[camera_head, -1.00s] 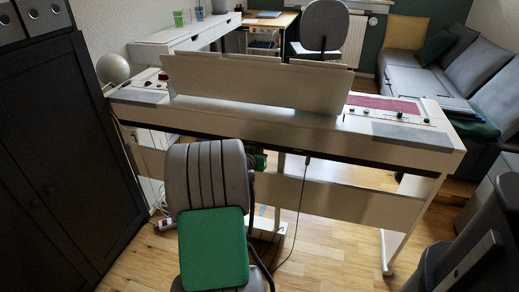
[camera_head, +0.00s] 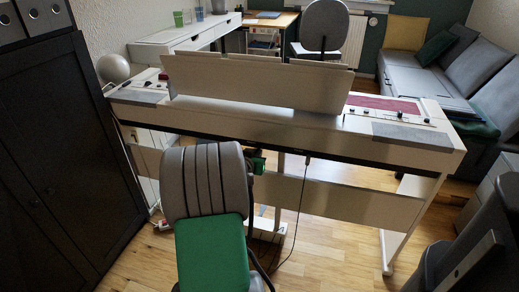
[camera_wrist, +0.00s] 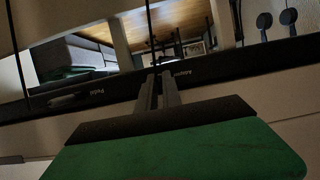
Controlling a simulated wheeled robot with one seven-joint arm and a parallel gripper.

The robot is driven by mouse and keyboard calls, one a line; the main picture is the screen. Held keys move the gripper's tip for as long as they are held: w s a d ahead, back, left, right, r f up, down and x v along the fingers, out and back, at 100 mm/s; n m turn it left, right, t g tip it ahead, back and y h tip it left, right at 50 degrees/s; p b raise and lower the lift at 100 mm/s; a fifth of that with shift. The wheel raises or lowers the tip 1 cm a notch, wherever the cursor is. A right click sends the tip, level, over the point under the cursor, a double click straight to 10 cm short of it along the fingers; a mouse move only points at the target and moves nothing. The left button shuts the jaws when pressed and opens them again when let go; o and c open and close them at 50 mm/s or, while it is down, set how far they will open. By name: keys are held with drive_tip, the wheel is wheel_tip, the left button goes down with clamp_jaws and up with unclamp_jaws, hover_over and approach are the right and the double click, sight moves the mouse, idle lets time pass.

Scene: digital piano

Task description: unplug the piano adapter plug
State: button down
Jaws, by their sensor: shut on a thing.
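My gripper (camera_wrist: 158,78) is at the piano's dark rear strip, beside the "Adapter" label. Its two fingers are close together, shut on the adapter plug, which is mostly hidden between them. A thin black adapter cable (camera_wrist: 150,28) runs up the wrist picture from the fingertips. I cannot tell whether the plug is still in its socket. In the head view, a small green part of my gripper (camera_head: 258,163) shows below the piano (camera_head: 250,118); its fingers and the plug are hidden there.
A second cable (camera_wrist: 18,50) is at the "Pedal" label; this pedal cable also hangs in the head view (camera_head: 301,195). A dark cabinet (camera_head: 60,150) stands at left and a grey sofa (camera_head: 440,85) at far right. Wood floor (camera_head: 335,235) is clear under the piano's right half.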

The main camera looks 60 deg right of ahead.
drive_tip(key=shift+s+a, duration=0.2)
drive_tip(key=shift+a, duration=1.05)
drive_tip(key=shift+s+a, duration=0.2)
drive_tip(key=shift+a, duration=1.05)
